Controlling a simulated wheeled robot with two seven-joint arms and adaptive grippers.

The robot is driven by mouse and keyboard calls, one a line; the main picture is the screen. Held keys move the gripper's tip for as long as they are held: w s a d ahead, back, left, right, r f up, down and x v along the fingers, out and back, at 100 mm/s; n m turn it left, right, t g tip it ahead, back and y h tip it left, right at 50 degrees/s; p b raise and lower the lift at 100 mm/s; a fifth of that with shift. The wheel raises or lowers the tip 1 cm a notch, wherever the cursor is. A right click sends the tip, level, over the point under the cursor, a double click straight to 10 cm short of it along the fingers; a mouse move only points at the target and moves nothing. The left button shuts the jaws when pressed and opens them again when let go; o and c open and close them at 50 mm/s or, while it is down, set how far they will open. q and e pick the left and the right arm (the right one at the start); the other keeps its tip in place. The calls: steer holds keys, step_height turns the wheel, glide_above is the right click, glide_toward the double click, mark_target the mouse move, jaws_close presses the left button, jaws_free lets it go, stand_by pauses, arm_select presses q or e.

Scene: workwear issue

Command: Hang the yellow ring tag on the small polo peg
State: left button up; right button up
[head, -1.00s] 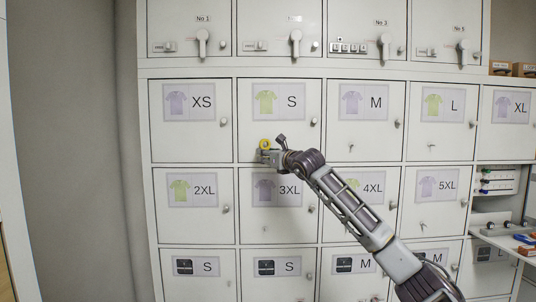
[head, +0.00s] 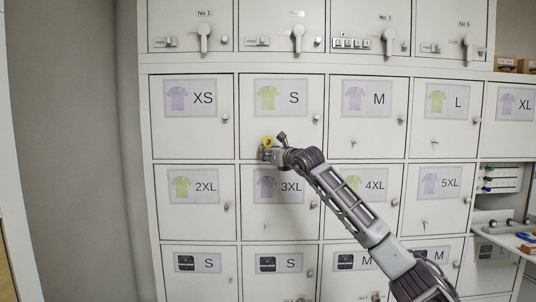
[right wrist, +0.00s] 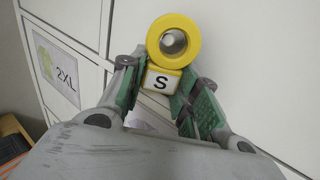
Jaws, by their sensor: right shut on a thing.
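The yellow ring tag (head: 267,141) is in front of the lower part of the small polo door (head: 260,120), the one with a green shirt and S. My right gripper (head: 268,154) is shut on its S label plate. In the right wrist view the plate sits between the green finger pads (right wrist: 162,92), with the yellow ring (right wrist: 155,54) above them. The round grey end of the small polo peg (right wrist: 173,42) shows inside the ring's hole. I cannot tell how far the ring is over the peg. My left gripper is not in view.
Other size doors surround it, such as the M door (head: 390,130) and the 2XL door (head: 185,222), with knobs and small pegs. Handled doors (head: 203,38) run along the top. Shelves (head: 500,200) with small items stand at the right.

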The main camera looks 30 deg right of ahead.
steer(key=shift+d+f, duration=0.15)
steer(key=o, duration=1.1)
steer(key=shift+d, duration=0.15)
steer(key=shift+s, duration=0.15)
steer(key=s, duration=1.1)
steer(key=shift+s+a, duration=0.25)
steer(key=shift+s, duration=0.1)
stand_by(0.8)
